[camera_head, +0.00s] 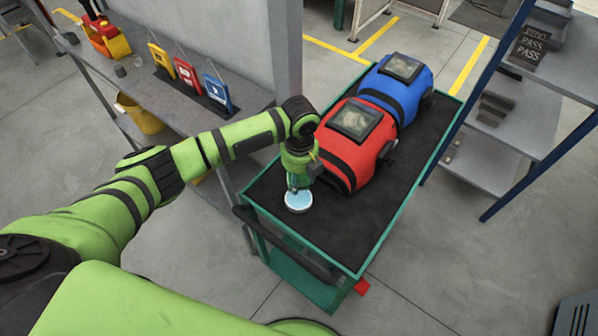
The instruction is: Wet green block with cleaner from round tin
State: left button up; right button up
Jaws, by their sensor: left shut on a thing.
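A round tin (298,206) with a pale rim and light blue contents stands on the dark top of the green cart, near its front left part. My left gripper (296,188) points down right over the tin. It is shut on what looks like the green block, small and mostly hidden by the fingers. The block's lower end is at or just above the tin's contents; I cannot tell whether it touches them. My right gripper is not in view.
A red welding helmet (352,150) lies close right of my left gripper, with a blue one (402,88) behind it. The cart top (335,232) is clear in front. A shelf (165,92) with colored tags stands left, and a blue-framed rack (510,125) right.

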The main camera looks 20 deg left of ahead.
aim_at(300, 198)
pick_arm(q)
jog(key=shift+f+b, duration=1)
jog(key=shift+f, duration=0.05)
notch_tip(300, 198, down, 4)
jog(key=b, duration=0.4)
jog(key=shift+f, duration=0.5)
jog(key=shift+s, duration=0.1)
dwell(1.7)
notch_tip(300, 198, up, 7)
jog(key=p, duration=0.7)
dwell(0.3)
dwell(0.4)
